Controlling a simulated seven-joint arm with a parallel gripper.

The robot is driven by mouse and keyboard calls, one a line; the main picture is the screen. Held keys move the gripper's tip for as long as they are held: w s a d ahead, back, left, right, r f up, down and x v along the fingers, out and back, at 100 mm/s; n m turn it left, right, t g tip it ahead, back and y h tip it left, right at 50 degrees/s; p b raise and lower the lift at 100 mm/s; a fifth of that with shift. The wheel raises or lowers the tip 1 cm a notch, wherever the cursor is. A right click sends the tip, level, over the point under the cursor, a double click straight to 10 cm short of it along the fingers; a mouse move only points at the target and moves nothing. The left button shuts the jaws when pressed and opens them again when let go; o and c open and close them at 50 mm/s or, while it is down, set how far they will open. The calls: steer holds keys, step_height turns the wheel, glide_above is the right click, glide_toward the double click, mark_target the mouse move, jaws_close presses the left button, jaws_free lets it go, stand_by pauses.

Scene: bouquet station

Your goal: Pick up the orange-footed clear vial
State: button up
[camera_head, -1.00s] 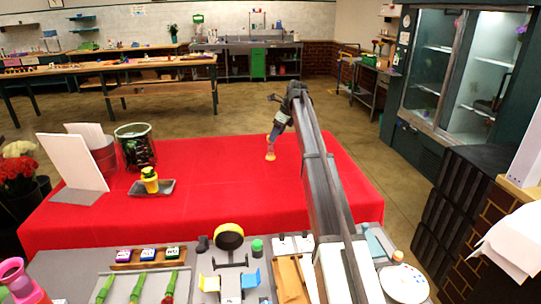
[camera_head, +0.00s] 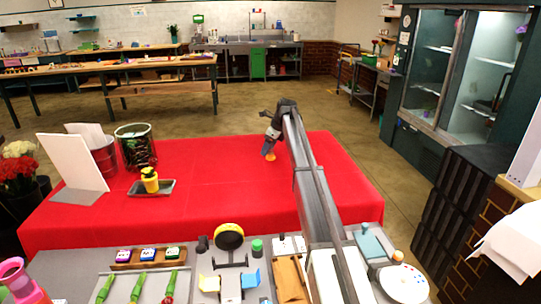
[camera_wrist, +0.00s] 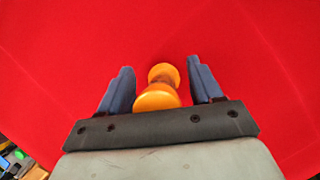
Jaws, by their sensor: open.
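The orange-footed clear vial stands on the red tabletop; its orange foot (camera_head: 270,157) shows just below my gripper (camera_head: 268,145) in the head view. In the wrist view the vial (camera_wrist: 157,97) shows two orange round ends with a narrower see-through part between them. My gripper (camera_wrist: 159,70) is open, with one dark blue finger on each side of the vial. A gap shows between the vial and the right finger; the left finger is closer to it. In the head view my gripper hides most of the vial's upper part.
The red table (camera_head: 235,200) is clear around the vial. At its left stand a grey tray (camera_head: 165,188) with a yellow pot (camera_head: 150,181), a dark green bucket (camera_head: 136,147) and a white board (camera_head: 73,160). A grey bench (camera_head: 190,258) with tools lies in front.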

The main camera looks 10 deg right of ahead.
steer(key=shift+c, duration=0.5)
jaws_close()
steer(key=shift+r, duration=0.15)
